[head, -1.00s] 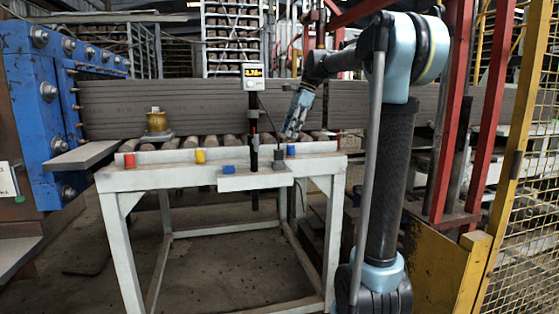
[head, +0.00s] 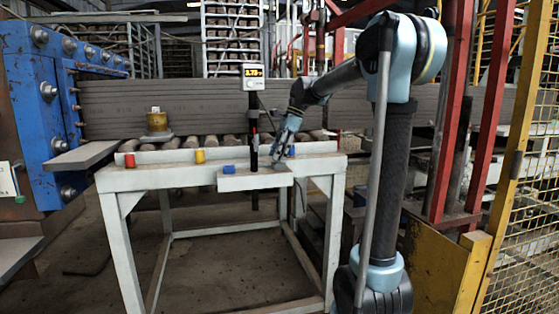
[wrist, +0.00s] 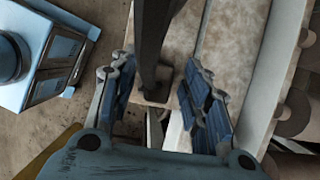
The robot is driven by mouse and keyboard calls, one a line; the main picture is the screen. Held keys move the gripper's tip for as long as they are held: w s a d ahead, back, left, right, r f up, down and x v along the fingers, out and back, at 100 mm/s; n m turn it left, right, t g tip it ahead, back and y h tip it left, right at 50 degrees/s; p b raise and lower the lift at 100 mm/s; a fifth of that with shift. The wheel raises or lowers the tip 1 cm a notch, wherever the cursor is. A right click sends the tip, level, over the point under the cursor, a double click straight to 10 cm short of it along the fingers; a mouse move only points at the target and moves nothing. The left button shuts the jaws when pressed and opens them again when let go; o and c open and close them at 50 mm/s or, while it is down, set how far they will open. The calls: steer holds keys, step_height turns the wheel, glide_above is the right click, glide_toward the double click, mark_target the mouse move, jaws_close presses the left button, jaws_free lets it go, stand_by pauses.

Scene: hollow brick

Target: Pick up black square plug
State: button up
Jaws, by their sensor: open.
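My gripper (head: 279,158) is open and points down at the right end of the white bench's front ledge (head: 240,181).
A black pole (head: 254,128) with a display box (head: 253,77) stands just left of my gripper. A blue block (head: 229,169) sits on the ledge. Rollers and stacked grey slabs (head: 170,107) lie behind.

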steer(key=shift+c, duration=0.3)
jaws_close()
